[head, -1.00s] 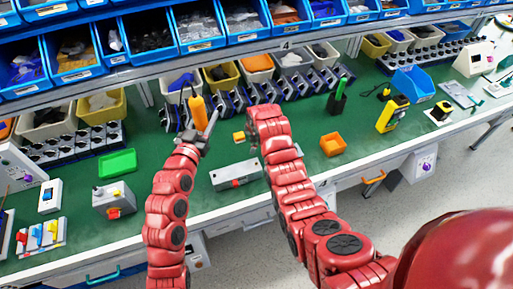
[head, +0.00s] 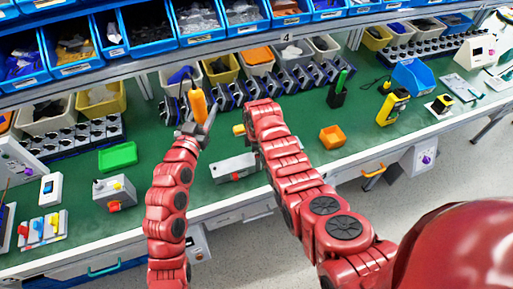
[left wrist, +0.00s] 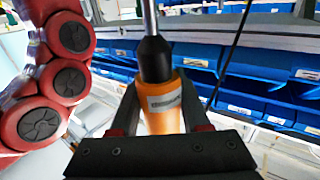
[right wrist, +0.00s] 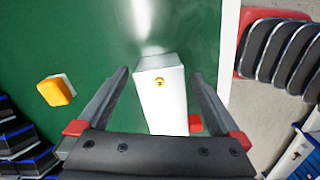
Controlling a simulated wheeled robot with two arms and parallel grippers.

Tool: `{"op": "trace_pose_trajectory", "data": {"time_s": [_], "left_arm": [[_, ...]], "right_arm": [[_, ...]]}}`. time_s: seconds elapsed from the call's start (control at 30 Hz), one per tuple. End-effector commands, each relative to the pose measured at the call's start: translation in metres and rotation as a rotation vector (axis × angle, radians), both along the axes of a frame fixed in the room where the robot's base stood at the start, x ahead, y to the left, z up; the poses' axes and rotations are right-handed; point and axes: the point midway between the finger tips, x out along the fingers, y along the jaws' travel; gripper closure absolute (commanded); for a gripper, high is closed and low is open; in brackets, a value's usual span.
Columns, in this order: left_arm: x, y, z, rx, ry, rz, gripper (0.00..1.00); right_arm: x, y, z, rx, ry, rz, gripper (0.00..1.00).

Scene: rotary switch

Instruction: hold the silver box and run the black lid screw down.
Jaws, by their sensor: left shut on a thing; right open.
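A silver box (head: 229,170) with a red part on its front lies on the green bench between my arms. In the right wrist view the silver box (right wrist: 165,108) shows a small yellow round spot with a dark centre on top. My right gripper (right wrist: 160,75) is open, its fingers apart on either side of the box; the box is not gripped. My left gripper (head: 195,128) is shut on an orange screwdriver (head: 198,104), held up behind and left of the box. The left wrist view shows the screwdriver's orange body (left wrist: 165,108), black collar and silver shaft. I cannot make out the black lid screw.
A yellow block (head: 239,130) lies behind the box and an orange bin (head: 332,138) to its right. A green tray (head: 118,156) and another grey box (head: 115,190) stand left. Rows of bins line the back. A yellow device (head: 392,107) stands right.

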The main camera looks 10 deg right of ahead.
Motion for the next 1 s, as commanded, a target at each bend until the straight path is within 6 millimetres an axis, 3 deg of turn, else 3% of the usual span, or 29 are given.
{"op": "trace_pose_trajectory", "data": {"time_s": [0.3, 0.8, 1.0], "left_arm": [[0.0, 0.0, 0.001, -0.001, -0.002, 0.0, 1.0], [0.0, 0.0, 0.001, -0.001, -0.003, 0.0, 1.0], [0.0, 0.0, 0.001, -0.001, -0.003, 0.0, 1.0]], "right_arm": [[0.001, 0.0, -0.023, 0.0, 0.001, 0.0, 0.0], [0.001, 0.0, -0.03, 0.0, -0.002, 0.0, 0.0], [0.001, 0.0, -0.03, 0.0, -0.002, -0.001, 0.34]]}}
